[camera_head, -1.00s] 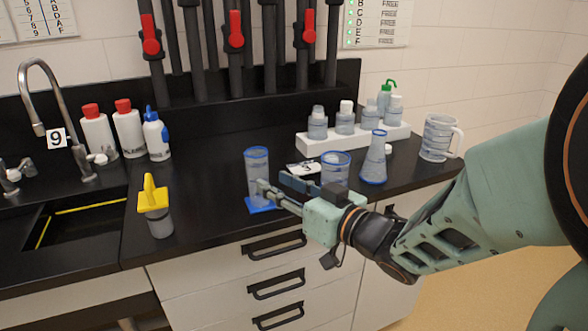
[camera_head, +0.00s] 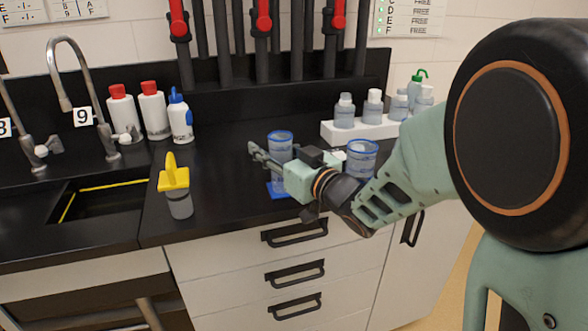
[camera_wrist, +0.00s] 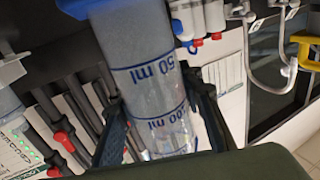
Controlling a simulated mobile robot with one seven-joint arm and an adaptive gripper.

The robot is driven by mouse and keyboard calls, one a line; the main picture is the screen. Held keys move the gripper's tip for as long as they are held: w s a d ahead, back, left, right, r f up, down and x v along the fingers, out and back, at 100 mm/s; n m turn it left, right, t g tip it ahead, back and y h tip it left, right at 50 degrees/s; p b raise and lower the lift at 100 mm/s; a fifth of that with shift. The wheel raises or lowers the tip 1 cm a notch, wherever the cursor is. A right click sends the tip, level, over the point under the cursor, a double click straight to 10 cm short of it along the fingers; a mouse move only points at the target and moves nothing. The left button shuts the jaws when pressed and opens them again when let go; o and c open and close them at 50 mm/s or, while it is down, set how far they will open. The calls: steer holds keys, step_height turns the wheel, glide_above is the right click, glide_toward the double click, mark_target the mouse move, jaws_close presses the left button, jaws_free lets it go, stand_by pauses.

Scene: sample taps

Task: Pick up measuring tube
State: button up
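The measuring tube (camera_head: 280,148) is a clear cylinder with a blue rim and a blue foot. It stands upright on the black counter, near its front edge. My gripper (camera_head: 262,157) is at about mid-height of the tube and hides part of it in the head view. In the wrist view the tube (camera_wrist: 150,70) appears with its blue foot at the top and blue ml marks. My gripper's two fingers (camera_wrist: 160,115) are spread, one on each side of it. Contact between fingers and tube cannot be made out.
A clear beaker (camera_head: 361,160) stands close on the right, partly behind my arm. A yellow-topped container (camera_head: 176,188) stands to the left by the sink (camera_head: 100,200). A white rack (camera_head: 365,132) with bottles and several white bottles (camera_head: 153,110) stand farther back.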

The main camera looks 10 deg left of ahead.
steer(key=shift+w+a, duration=0.25)
steer(key=shift+a, duration=0.05)
steer(key=shift+c, duration=0.4)
jaws_close()
steer(key=shift+r, duration=0.1)
